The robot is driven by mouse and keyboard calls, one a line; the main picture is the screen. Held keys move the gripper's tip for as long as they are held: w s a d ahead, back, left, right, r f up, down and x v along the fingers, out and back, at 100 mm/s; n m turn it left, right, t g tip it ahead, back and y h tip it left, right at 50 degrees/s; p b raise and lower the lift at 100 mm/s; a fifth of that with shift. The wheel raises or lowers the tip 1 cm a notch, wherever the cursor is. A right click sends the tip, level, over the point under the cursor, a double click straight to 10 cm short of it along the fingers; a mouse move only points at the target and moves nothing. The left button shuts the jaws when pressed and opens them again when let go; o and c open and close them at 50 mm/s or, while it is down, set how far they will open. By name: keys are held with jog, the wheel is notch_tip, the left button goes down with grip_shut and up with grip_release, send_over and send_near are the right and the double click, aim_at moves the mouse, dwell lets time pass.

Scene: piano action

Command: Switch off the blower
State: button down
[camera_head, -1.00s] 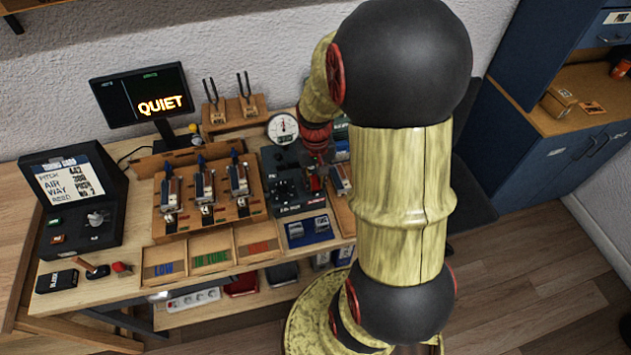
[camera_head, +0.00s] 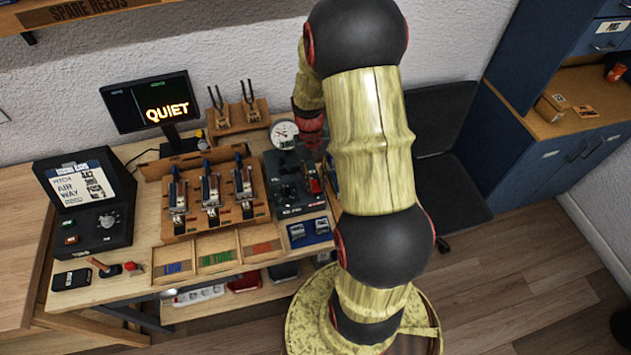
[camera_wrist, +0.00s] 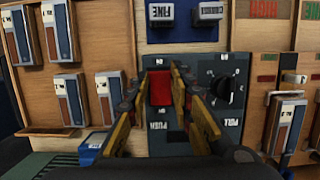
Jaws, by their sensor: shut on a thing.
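The blower's control panel (camera_wrist: 210,75) is a blue-grey plate with a red switch block (camera_wrist: 160,88) and a black round knob (camera_wrist: 224,88). Upside-down lettering beside them reads PUSH and PULL. My gripper (camera_wrist: 162,78) has its two fingers on either side of the red block and is shut on it. In the head view, the panel (camera_head: 290,190) stands at the right of the bench, with the red block (camera_head: 314,186) below my wrist. My arm hides part of the panel's right side there. The fingertips are too small to make out in that view.
A monitor (camera_head: 150,98) reads QUIET. A round gauge (camera_head: 284,133) stands behind the panel. A dark chair (camera_head: 450,195) is at the right.

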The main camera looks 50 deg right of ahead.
aim_at(313, 181)
jog(key=c, duration=1.6)
grip_release()
jog(key=shift+c, duration=0.2)
jog(key=shift+o, duration=0.4)
jog(key=v, duration=1.2)
jog(key=s+a+r+n+t, duration=0.2)
jog(key=a+r, duration=0.3)
jog(key=a, duration=0.3)
jog(key=s+a+r+n+t+h+b, duration=0.1)
jog(key=s+a+r+n+t, duration=0.1)
jog(key=a, duration=0.6)
jog(key=s+a+r+n+t+b, duration=0.1)
jog(key=s+a+r+n+t, duration=0.1)
jog(key=s+a+r+t, duration=0.2)
jog(key=s+a+r, duration=0.1)
jog(key=a+r, duration=0.2)
jog(key=a, duration=0.1)
jog(key=shift+s+r+h, duration=0.3)
jog(key=shift+r, duration=0.05)
